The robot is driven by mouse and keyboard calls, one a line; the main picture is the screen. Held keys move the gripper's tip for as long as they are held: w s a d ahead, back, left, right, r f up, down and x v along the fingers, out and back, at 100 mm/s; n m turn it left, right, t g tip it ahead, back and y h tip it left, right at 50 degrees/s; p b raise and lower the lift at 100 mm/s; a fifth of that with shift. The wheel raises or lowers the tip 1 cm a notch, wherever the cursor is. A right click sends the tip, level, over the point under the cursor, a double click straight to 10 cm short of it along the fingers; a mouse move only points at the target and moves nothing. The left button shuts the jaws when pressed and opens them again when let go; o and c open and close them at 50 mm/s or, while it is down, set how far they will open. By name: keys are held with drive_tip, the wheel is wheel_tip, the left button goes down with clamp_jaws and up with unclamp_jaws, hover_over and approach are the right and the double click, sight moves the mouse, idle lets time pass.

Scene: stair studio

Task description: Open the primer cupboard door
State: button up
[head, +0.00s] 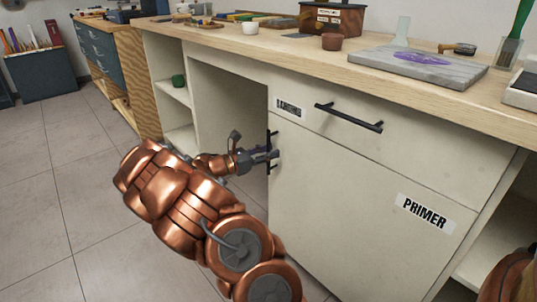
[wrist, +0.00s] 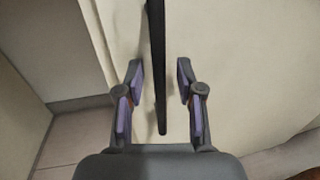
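The primer cupboard door (head: 350,205) is a pale panel with a black-lettered PRIMER label (head: 424,213), and it looks shut. Its upright black bar handle (head: 269,138) is near the door's upper left edge. My gripper (head: 266,155) is at this handle, reaching in from the left. In the wrist view the handle (wrist: 156,60) runs between the two fingers of my gripper (wrist: 160,85), with a gap on each side. The fingers are open and do not appear to touch the bar. The arm hides part of the door's lower left.
A drawer (head: 330,105) with a black handle (head: 348,117) is right above the door. An open shelf bay (head: 225,110) is to the left. The wooden worktop (head: 400,90) holds a marble slab (head: 420,68), cups and tools. The tiled floor (head: 60,190) at left is clear.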

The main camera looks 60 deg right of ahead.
drive_tip(key=shift+c, duration=0.3)
clamp_jaws()
idle(0.5)
